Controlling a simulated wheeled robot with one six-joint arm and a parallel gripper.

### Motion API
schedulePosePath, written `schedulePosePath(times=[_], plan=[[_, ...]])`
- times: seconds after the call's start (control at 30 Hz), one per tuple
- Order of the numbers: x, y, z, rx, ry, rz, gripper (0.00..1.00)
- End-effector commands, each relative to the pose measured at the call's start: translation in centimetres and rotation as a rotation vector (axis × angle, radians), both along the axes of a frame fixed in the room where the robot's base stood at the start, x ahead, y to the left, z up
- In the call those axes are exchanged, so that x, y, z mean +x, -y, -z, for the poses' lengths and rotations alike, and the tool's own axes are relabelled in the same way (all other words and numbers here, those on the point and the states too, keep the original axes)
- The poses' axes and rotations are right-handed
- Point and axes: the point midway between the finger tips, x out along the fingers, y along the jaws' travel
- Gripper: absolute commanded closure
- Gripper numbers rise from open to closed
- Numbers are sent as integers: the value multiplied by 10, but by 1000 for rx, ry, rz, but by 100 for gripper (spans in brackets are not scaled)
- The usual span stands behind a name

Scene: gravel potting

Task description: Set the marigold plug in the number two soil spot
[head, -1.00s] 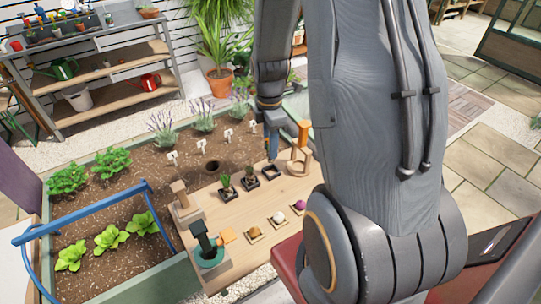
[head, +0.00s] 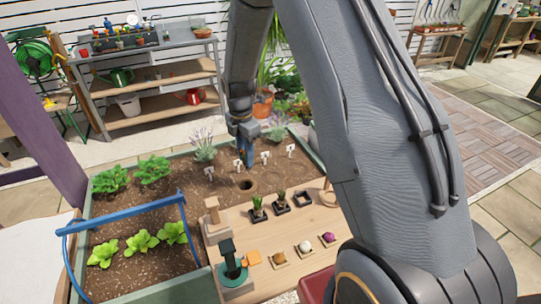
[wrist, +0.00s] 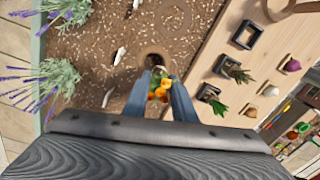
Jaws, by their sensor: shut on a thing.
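My gripper (wrist: 160,85) is shut on the marigold plug, whose orange and yellow flowers (wrist: 160,90) show between the fingers in the wrist view. In the head view my gripper (head: 246,158) hangs over the brown soil bed (head: 190,203), just behind a round dark hole (head: 246,184). In the wrist view the hole (wrist: 153,61) lies just past the fingertips, partly covered by them. Whether the plug touches the soil I cannot tell. Several white number tags (head: 209,172) stand in a row behind the hole; their numbers are too small to read.
A wooden board (head: 235,222) in front holds two black trays with seedlings (head: 258,211), an empty black tray (head: 303,198), and three round items on small squares (head: 304,248). Lavender (head: 203,145) grows behind the tags.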

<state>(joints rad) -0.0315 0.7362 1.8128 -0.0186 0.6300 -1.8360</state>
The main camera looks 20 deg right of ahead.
Motion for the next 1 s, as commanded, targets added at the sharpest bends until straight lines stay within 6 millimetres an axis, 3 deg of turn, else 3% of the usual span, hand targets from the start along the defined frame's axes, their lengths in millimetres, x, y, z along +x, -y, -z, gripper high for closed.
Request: schedulePosePath(times=[0.1,0.37,1.0], plan=[[6,-11,3,0,-1,-27,82],[7,-12,14,0,0,-31,82],[7,-12,75,0,-1,-31,82]])
